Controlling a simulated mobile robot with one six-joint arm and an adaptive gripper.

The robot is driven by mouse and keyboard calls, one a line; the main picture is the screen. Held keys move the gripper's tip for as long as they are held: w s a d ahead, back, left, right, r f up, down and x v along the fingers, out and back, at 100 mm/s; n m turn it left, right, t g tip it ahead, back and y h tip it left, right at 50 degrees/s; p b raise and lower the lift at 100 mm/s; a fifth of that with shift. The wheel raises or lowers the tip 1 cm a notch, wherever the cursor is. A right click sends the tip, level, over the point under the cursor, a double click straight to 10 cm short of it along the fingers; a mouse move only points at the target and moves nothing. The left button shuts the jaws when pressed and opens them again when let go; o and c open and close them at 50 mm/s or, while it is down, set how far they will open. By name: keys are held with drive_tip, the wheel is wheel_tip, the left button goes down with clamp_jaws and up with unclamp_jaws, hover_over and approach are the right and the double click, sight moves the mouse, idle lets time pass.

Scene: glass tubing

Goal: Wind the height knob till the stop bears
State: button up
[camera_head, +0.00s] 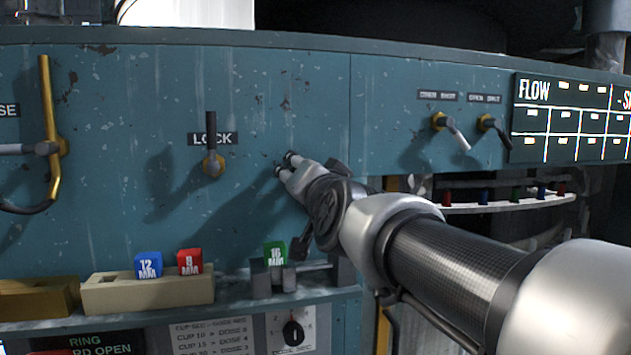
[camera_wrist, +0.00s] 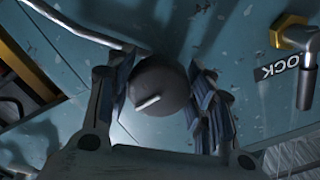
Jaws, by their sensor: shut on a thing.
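A round dark grey knob (camera_wrist: 160,88) with a white pointer line shows in the wrist view, standing out from the teal panel. My gripper (camera_wrist: 162,92) is shut on it, with one blue-padded finger on each side. In the head view my gripper (camera_head: 284,168) reaches the panel right of the LOCK lever and hides the knob. Below it, a green 16 MM block (camera_head: 275,253) sits in a small metal holder (camera_head: 262,283) on the ledge, with a thin rod to its right. I cannot tell which part is the stop or whether it bears on anything.
The LOCK lever (camera_head: 212,150) points up, close left of my gripper. A beige rack (camera_head: 130,298) holds blue 12 MM and red 8 MM blocks. A small black dial (camera_head: 293,333) is below the ledge. Two levers (camera_head: 452,132) and a FLOW board (camera_head: 570,118) are at right.

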idle(0.4)
drive_tip(key=o, duration=1.1)
drive_tip(key=shift+c, duration=0.2)
drive_tip(key=v, duration=1.2)
